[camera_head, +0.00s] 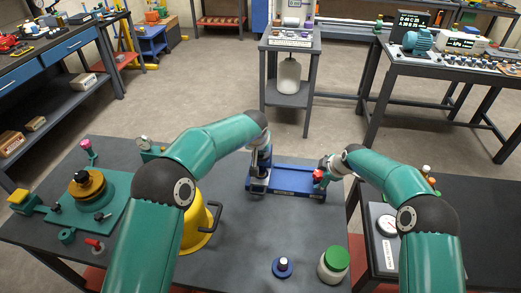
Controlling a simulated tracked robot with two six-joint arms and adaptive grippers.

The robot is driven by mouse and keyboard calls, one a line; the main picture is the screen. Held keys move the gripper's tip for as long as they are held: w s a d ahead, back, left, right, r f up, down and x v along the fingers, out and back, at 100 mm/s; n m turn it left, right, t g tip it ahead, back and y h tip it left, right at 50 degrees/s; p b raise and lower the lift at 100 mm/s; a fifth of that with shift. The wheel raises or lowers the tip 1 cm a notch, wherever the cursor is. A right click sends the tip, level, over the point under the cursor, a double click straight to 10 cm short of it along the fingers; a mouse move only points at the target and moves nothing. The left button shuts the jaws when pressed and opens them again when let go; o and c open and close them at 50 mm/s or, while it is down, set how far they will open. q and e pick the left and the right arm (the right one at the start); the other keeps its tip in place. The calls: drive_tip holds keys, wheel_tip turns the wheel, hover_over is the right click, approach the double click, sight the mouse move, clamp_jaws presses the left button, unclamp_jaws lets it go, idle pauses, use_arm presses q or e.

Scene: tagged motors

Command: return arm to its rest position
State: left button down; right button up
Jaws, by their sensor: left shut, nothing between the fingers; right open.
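My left arm comes in from the lower left and bends over the table. Its gripper (258,184) points down at the left end of a blue tray-like fixture (292,180). The fingers are shut with nothing seen between them; whether they touch the fixture is unclear. My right arm comes in from the lower right, and its gripper (323,173) is at the fixture's right end, beside a small red part (319,176). It is open, though its fingers are small and partly hidden.
The grey table (240,245) also holds a yellow housing (201,228) partly behind my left arm, a green plate with a black and yellow round part (88,186), a blue knob-like part (282,267) and a green-lidded jar (334,264). A gauge (387,225) lies near my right arm.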

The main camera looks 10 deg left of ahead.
use_arm(q)
drive_tip(key=shift+s+f, duration=0.1)
drive_tip(key=shift+f, duration=0.1)
use_arm(e)
drive_tip(key=c, duration=1.1)
drive_tip(key=shift+s+a+f+m+t+h, duration=0.1)
drive_tip(key=shift+a+m+t+h, duration=0.1)
drive_tip(key=shift+m+h, duration=0.75)
drive_tip(key=shift+a+m+t+h, duration=0.15)
drive_tip(key=shift+m+h, duration=0.2)
drive_tip(key=shift+m, duration=1.1)
drive_tip(key=m+h, duration=0.2)
drive_tip(key=m, duration=0.2)
drive_tip(key=shift+a, duration=0.2)
drive_tip(key=o, duration=0.6)
drive_tip(key=shift+d+m+h, duration=0.1)
drive_tip(key=shift+m+h, duration=0.2)
drive_tip(key=shift+c, duration=0.2)
drive_tip(key=o, duration=0.5)
drive_tip(key=shift+o, duration=0.2)
